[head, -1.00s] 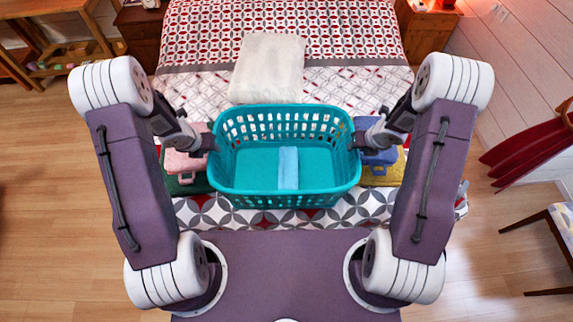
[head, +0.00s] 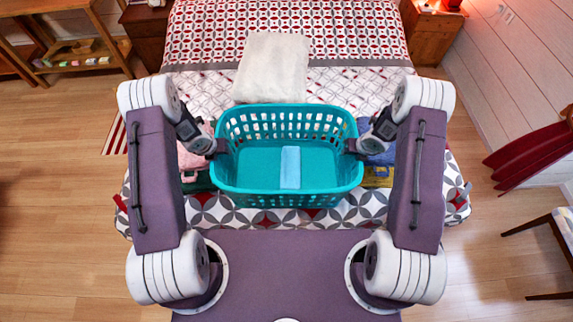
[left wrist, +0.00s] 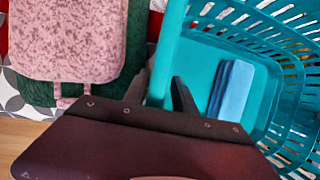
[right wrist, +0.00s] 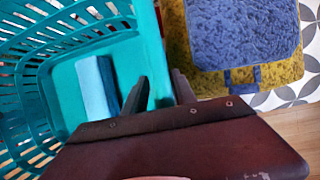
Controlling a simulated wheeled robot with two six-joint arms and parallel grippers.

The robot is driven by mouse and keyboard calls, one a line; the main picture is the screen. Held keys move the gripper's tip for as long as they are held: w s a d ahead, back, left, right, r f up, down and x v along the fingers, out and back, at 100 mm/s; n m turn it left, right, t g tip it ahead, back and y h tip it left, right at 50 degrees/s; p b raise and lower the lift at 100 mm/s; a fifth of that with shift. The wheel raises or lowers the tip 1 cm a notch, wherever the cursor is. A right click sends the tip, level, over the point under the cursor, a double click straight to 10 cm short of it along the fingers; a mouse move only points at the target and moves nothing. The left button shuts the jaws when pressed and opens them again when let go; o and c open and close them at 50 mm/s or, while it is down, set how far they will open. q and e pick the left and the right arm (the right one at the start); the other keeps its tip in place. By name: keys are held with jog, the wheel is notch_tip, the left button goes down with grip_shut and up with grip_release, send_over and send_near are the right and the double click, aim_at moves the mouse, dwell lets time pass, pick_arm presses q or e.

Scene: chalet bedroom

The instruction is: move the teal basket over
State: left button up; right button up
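The teal basket (head: 240,183) is upright in front of me over the near end of the bed, with a folded light-blue cloth (head: 290,167) inside. My left gripper (head: 221,146) is at its left rim; in the left wrist view its fingers (left wrist: 160,92) lie on both sides of the basket wall (left wrist: 167,50). My right gripper (head: 351,146) is at the right rim; in the right wrist view its fingers (right wrist: 160,92) straddle that wall (right wrist: 151,45). Both look shut on the basket. I cannot tell whether the basket's bottom touches the bed.
Folded pink (left wrist: 75,40) and green (left wrist: 45,92) items lie left of the basket; blue (right wrist: 240,35) and yellow (right wrist: 205,78) ones lie right. A cream blanket (head: 272,68) lies behind it on the bed (head: 370,90). A chair (head: 545,228) stands at the right.

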pick_arm(q)
grip_shut()
pick_arm(e)
grip_shut()
pick_arm(q)
jog(key=shift+w+r, duration=0.1)
dwell(0.9)
